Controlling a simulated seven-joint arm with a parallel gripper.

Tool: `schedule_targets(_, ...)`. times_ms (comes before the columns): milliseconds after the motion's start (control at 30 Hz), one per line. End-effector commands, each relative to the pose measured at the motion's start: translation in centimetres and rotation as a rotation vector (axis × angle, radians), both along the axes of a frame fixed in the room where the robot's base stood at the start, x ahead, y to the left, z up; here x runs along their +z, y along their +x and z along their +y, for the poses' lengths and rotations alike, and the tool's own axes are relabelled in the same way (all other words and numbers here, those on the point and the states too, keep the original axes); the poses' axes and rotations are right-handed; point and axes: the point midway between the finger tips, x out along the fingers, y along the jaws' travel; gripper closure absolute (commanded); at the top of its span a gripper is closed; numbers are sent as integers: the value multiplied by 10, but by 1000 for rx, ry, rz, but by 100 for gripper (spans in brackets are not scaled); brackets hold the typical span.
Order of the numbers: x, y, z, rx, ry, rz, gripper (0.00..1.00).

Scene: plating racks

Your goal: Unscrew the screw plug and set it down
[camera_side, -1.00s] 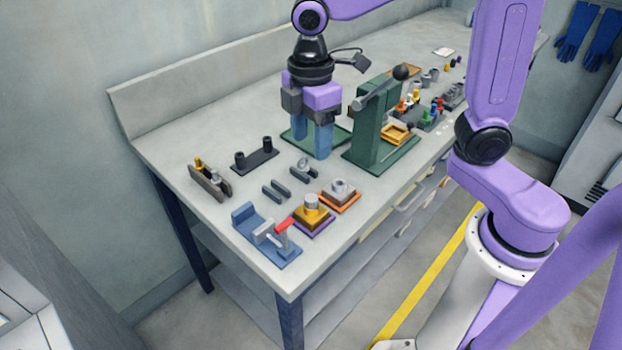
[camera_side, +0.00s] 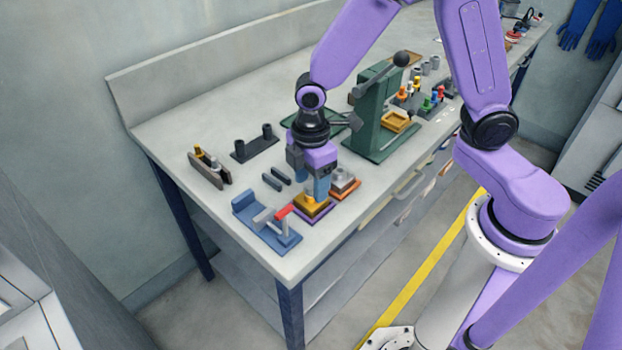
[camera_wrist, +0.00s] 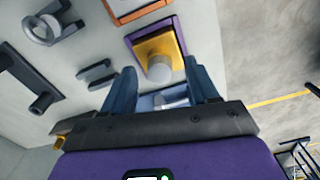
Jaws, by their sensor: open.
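The screw plug (camera_wrist: 159,69) is a pale round cylinder standing upright on a yellow block (camera_wrist: 172,43) over a purple base plate (camera_wrist: 131,41). The yellow block also shows in the side view (camera_side: 307,204), where my fingers hide the plug. My gripper (camera_side: 318,195) points down just over this block. In the wrist view my blue fingers (camera_wrist: 161,80) are open, with the plug showing between and beyond their tips. I cannot tell whether either finger touches it.
A grey block on an orange plate (camera_side: 345,190) stands close behind. A blue fixture with a red handle (camera_side: 285,211) is close in front. A green lever press (camera_side: 375,120) stands to the right rear. Dark rails (camera_side: 272,182) lie to the left.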

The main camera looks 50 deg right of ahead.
Motion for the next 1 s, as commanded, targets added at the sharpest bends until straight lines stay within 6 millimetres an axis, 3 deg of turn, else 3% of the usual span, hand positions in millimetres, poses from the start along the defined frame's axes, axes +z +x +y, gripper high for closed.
schedule_targets(300,-2,0,0,0,0,0,44)
schedule_targets(467,-1,0,0,0,0,0,96)
schedule_targets(500,-1,0,0,0,0,0,100)
schedule_targets(533,-1,0,0,0,0,0,100)
schedule_targets(567,-2,0,0,0,0,0,62)
schedule_targets(600,-1,0,0,0,0,0,49)
schedule_targets(633,-1,0,0,0,0,0,42)
schedule_targets(833,-1,0,0,0,0,0,42)
schedule_targets(900,-1,0,0,0,0,0,57)
schedule_targets(1000,-1,0,0,0,0,0,57)
